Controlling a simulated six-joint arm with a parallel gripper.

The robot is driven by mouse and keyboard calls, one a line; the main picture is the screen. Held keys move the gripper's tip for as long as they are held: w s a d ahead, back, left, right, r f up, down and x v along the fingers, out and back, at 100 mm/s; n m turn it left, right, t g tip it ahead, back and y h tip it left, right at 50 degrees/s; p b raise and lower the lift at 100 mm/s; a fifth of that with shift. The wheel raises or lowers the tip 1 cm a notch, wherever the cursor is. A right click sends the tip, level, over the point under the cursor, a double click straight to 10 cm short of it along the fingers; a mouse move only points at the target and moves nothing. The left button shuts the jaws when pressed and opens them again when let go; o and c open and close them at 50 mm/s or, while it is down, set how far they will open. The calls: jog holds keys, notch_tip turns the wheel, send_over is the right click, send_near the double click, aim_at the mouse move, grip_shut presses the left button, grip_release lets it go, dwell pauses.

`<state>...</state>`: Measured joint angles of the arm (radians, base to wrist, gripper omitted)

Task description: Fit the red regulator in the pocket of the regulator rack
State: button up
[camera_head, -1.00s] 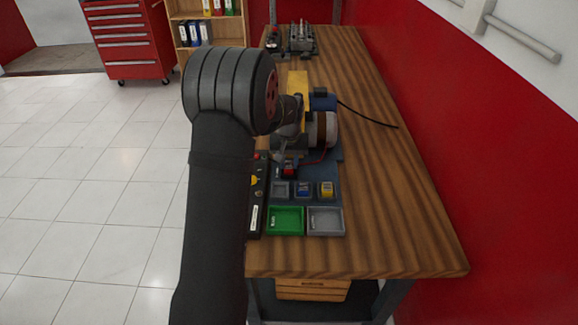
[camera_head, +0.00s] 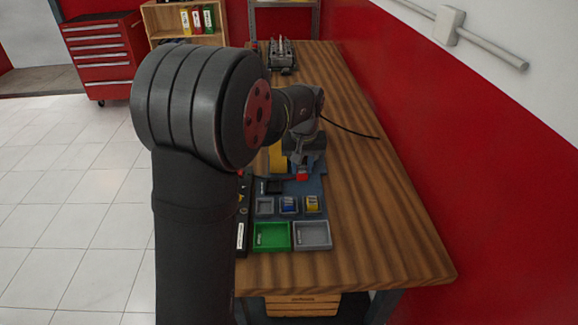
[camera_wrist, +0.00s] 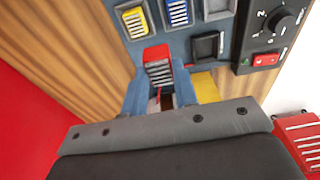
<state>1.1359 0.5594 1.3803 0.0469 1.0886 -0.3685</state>
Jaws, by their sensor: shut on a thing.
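The red regulator (camera_wrist: 158,65), with a ribbed face, is held between the blue-grey fingers of my gripper (camera_wrist: 160,88), which is shut on it. In the head view the red regulator (camera_head: 302,175) shows below my gripper (camera_head: 302,168), above the blue-grey board, and its height over the board is hard to judge. A row of three small pockets holds an empty grey pocket (camera_head: 265,206), a blue regulator (camera_head: 289,205) and a yellow regulator (camera_head: 312,204). The empty grey pocket also shows in the wrist view (camera_wrist: 215,8). A separate black square seat (camera_wrist: 208,47) stands beside the red regulator.
A green tray (camera_head: 272,237) and a grey tray (camera_head: 313,235) lie in front of the pockets. A black control box (camera_wrist: 275,30) with a knob and red switch flanks the board. My arm hides much of the rig behind. The wooden table (camera_head: 385,225) is clear at right.

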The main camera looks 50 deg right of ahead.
jog(key=shift+a, duration=0.35)
jog(key=shift+w+a+f, duration=1)
jog(key=shift+a+f, duration=0.4)
jog(key=shift+f, duration=0.05)
jog(key=shift+w+a+f, duration=1.05)
jog(key=shift+a+f, duration=0.35)
jog(key=shift+a, duration=0.05)
jog(key=shift+w+a+f, duration=1)
jog(key=shift+a+f, duration=0.4)
jog(key=shift+f, duration=0.05)
jog(key=shift+f, duration=0.8)
jog(key=o, duration=1.5)
jog(key=shift+r, duration=3.5)
